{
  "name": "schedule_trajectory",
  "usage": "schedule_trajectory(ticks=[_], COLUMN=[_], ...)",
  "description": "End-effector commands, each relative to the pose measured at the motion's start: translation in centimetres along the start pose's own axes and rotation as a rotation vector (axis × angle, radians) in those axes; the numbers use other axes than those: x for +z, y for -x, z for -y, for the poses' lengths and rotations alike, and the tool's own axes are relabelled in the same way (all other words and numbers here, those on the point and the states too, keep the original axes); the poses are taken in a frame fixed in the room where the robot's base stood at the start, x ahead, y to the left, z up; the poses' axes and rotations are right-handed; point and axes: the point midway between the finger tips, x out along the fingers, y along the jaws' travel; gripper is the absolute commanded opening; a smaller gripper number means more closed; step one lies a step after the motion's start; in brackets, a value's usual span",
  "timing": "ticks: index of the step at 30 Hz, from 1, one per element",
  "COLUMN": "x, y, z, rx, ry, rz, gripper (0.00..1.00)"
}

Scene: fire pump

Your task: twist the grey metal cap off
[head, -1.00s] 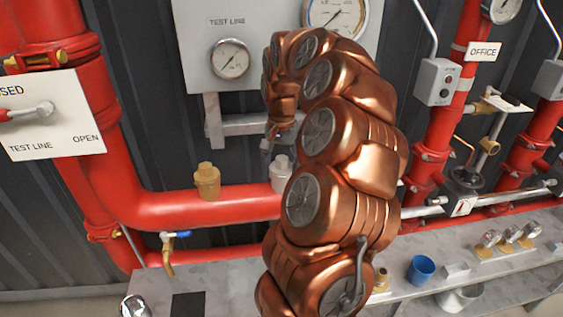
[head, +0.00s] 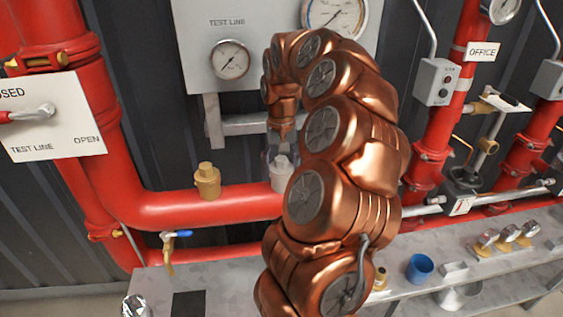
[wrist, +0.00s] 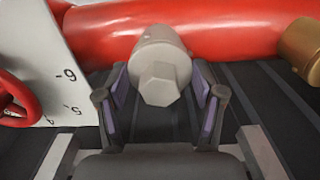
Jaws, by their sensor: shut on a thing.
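The grey metal cap (head: 280,168) stands upright on the red horizontal pipe in the head view, partly hidden by my arm. In the wrist view the cap (wrist: 161,68) shows a hexagonal end and a wider round body, with the red pipe behind it. My gripper (wrist: 160,98) has one purple-padded finger on each side of the cap and is shut on it. In the head view my gripper (head: 280,146) comes down on the cap from above. The exact contact of the pads is hard to see.
A brass cap (head: 207,181) stands on the same pipe, left of the grey one. A gauge panel (head: 215,60) is close behind my arm. Below, a grey bench (head: 225,285) holds a blue cup (head: 420,269). A blue-handled tap (head: 172,240) hangs below the pipe.

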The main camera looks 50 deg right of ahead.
Motion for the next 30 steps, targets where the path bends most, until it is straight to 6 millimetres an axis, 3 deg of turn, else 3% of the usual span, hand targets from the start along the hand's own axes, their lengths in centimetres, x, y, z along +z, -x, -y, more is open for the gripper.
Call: schedule_trajectory(ticks=[30], x=[-0.1], y=[4.0], z=[0.0], rx=[-0.001], ry=[-0.003], rz=[-0.004], gripper=[0.26])
